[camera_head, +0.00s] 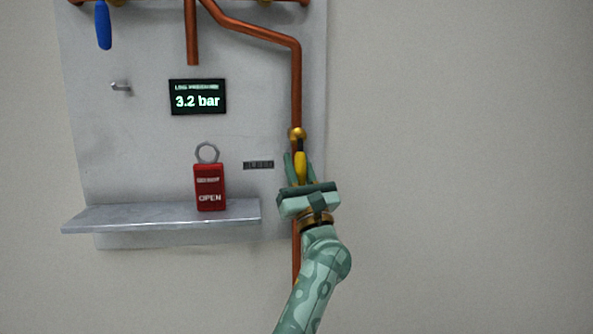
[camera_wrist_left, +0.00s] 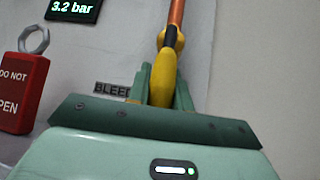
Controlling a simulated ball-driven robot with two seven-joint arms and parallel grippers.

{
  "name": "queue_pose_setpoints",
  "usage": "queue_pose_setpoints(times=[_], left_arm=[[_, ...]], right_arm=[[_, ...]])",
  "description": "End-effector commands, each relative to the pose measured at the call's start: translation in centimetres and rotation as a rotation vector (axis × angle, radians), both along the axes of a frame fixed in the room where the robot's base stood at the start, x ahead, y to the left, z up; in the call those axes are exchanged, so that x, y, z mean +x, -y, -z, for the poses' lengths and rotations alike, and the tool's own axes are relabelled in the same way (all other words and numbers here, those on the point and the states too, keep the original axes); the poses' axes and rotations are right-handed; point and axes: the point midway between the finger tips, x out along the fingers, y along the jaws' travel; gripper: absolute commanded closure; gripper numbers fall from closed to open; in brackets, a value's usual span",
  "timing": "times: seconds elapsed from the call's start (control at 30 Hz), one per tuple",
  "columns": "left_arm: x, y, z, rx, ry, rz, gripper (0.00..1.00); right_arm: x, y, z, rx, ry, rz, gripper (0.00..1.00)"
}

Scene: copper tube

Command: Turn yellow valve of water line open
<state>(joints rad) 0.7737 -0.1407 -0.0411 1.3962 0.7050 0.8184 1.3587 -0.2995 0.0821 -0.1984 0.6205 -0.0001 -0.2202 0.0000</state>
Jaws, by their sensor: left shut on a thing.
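The yellow valve handle (camera_head: 300,166) hangs down along the copper tube, below a brass valve body (camera_head: 297,133). My left gripper (camera_head: 301,170) comes up from below and is shut on the yellow handle, one finger on each side. In the left wrist view the yellow handle (camera_wrist_left: 163,82) stands between the green fingers of the left gripper (camera_wrist_left: 162,92). The handle's lower end is hidden by the gripper. The copper tube (camera_head: 296,85) runs up from the valve and bends left. My right gripper is not in view.
A grey panel carries a pressure display (camera_head: 198,97) reading 3.2 bar. A red lockout tag (camera_head: 209,187) stands on a metal shelf (camera_head: 160,215) left of the gripper. A blue handle (camera_head: 103,26) hangs at upper left, above a small hook (camera_head: 121,87). The wall at right is clear.

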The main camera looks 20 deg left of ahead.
Motion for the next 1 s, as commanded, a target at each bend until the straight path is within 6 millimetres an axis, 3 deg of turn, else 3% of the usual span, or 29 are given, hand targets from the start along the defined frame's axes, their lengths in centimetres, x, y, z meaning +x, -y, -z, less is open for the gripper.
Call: queue_pose_setpoints(times=[0.23,0.27,0.33,0.73,1.0], left_arm=[[0.0,0.0,-0.2,-0.004,0.004,0.004,1.00],[0.0,0.0,-0.2,-0.004,0.004,0.004,0.76],[0.0,0.0,-0.2,-0.003,0.005,0.004,0.57],[-0.4,0.5,0.6,-0.002,0.002,0.003,0.57],[-3.4,3.7,5.5,-0.002,-0.001,0.004,0.57]], right_arm=[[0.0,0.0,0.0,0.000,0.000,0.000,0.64],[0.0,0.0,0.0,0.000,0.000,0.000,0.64],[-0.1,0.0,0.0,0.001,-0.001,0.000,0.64],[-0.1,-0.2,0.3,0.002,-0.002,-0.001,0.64],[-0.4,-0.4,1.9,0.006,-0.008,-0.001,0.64]])
